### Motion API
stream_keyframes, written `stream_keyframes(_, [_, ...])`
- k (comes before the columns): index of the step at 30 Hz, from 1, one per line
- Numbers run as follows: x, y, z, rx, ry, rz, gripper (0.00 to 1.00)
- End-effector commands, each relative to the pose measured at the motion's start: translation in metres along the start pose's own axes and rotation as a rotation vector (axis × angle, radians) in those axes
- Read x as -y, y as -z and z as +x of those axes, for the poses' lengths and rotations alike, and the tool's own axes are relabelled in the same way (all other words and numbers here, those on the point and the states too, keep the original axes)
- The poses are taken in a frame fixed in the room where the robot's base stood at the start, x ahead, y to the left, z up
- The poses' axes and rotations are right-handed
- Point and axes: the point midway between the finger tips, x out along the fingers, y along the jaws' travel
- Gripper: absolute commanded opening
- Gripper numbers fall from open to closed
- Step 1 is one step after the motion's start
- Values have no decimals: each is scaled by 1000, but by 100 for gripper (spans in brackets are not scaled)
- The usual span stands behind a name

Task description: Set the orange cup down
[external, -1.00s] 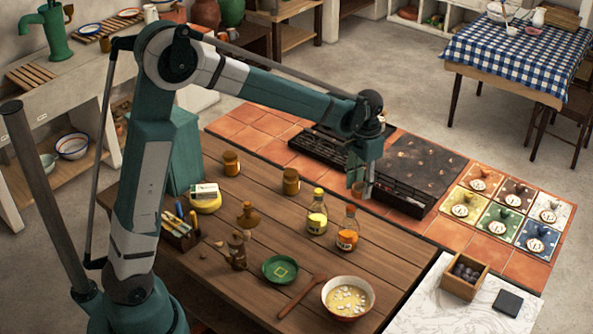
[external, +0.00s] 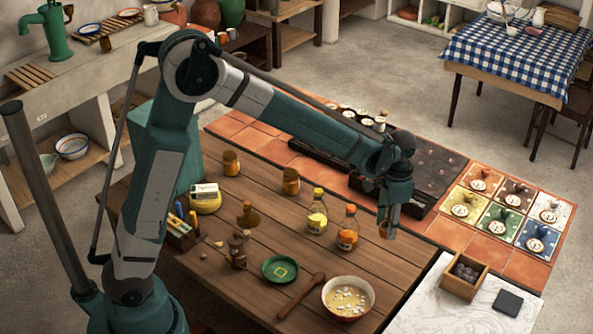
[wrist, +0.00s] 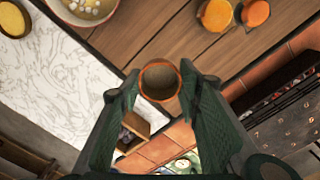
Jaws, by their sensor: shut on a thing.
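The orange cup (wrist: 146,78) is between the two fingers of my gripper (wrist: 158,88) in the wrist view, with its round open mouth facing the camera. My gripper is shut on it. In the external view my gripper (external: 388,226) points down over the right part of the wooden counter (external: 300,262), near the tiled strip. Only a little of the cup shows there, and the fingers hide most of it. I cannot tell how far its base is from the surface.
Two bottles (external: 347,229) (external: 317,212) stand left of my gripper. A bowl (external: 347,298) is in front, with a wooden spoon (external: 300,296) beside it. The black stove (external: 420,205) lies behind. A wooden box (external: 464,274) stands on the white marble top to the right.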

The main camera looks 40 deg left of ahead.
Motion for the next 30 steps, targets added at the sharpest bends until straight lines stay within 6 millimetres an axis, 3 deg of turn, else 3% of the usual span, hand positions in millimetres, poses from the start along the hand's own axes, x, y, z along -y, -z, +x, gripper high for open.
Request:
stream_keyframes(3, [0, 1, 24, 0, 0, -1, 22])
stream_keyframes(9, [0, 0, 52, 0, 0, -1, 22])
stream_keyframes(30, [1, 0, 72, 0, 0, -1, 22])
